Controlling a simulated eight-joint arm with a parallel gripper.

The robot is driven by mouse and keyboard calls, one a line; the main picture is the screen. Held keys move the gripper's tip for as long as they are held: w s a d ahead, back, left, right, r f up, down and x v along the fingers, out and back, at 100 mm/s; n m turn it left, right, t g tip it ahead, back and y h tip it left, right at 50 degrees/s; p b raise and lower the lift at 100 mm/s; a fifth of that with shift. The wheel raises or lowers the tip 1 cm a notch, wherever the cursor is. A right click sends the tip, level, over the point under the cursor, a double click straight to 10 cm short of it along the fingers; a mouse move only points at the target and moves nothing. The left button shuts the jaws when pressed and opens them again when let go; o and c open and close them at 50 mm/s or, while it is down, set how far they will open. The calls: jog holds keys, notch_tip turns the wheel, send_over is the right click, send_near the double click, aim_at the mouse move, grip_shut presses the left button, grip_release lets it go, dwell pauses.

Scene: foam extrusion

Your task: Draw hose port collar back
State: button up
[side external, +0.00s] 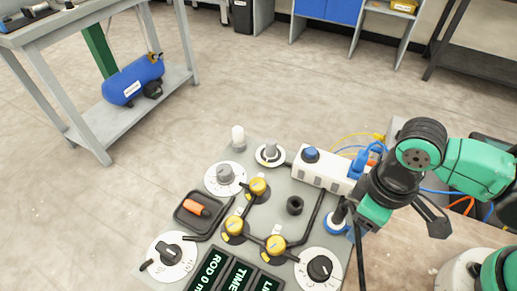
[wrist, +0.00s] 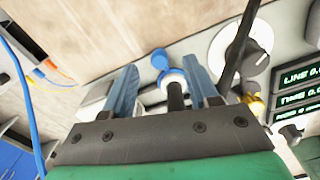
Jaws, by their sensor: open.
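A hose port with a blue base ring (side external: 334,226) and a pale and dark upright part sits at the right edge of the grey panel. My gripper (side external: 350,208) is low beside and over this port, partly hiding it. In the wrist view, my gripper (wrist: 164,72) is open. A white collar (wrist: 171,77) on a dark stem (wrist: 176,97) shows between its two blue-grey fingers. Blue parts lie just past the fingertips. There appears to be space on both sides of the collar, though contact cannot be told.
A white block with blue fittings (side external: 321,170) stands close behind my gripper. Dark hoses cross nearby.

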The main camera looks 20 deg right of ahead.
jog(key=shift+f, duration=0.8)
grip_shut()
dwell(1.0)
